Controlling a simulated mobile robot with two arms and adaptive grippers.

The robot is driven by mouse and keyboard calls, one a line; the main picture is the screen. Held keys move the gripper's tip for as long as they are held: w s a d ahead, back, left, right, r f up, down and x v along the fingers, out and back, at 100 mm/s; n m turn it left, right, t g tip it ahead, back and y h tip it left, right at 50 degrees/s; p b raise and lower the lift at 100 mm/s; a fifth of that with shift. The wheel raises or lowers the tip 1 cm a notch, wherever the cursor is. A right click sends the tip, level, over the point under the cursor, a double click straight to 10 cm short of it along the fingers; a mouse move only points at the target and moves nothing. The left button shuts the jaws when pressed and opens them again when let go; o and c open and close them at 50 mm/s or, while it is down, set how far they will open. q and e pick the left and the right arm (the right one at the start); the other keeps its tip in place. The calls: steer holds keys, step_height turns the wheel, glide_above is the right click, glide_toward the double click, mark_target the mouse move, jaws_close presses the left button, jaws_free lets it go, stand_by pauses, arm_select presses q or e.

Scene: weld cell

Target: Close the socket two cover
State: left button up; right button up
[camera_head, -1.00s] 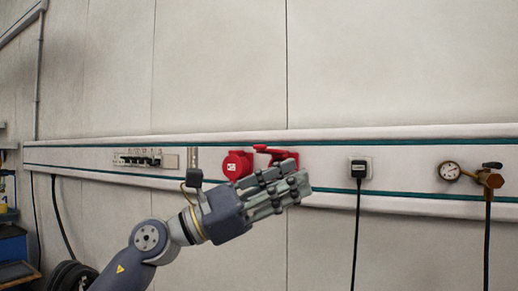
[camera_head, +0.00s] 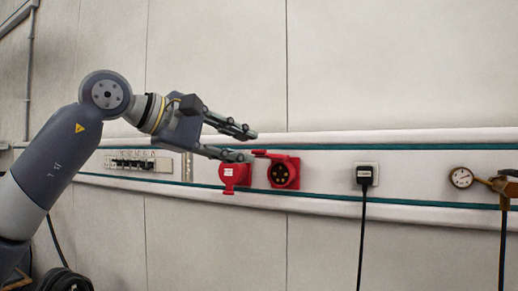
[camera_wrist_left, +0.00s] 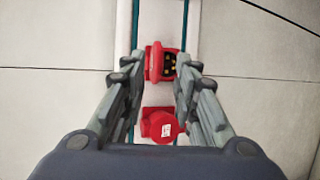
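Socket two (camera_head: 284,174) is the right one of two red sockets on the wall rail, its dark round face and pins uncovered. Its red cover (camera_head: 268,153) stands open, sticking out from the top. In the left wrist view the uncovered socket (camera_wrist_left: 170,73) and its cover (camera_wrist_left: 154,61) show between the fingers. My left gripper (camera_head: 250,146) is open and empty, fingers pointing right, with the tips close to the cover's outer end. I cannot tell whether they touch it. The gripper also shows in the left wrist view (camera_wrist_left: 161,72). My right gripper is not in view.
The other red socket (camera_head: 233,174), lid shut, sits just left, below my lower finger. A breaker strip (camera_head: 132,162) is farther left. A plugged-in black plug (camera_head: 365,175) with hanging cable and a gauge (camera_head: 461,178) are to the right. The wall above is clear.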

mark_target(257, 152)
arm_select(q)
steer(key=p+x, duration=0.1)
steer(key=x, duration=0.4)
steer(key=shift+w+d, duration=0.2)
steer(key=shift+w, duration=0.05)
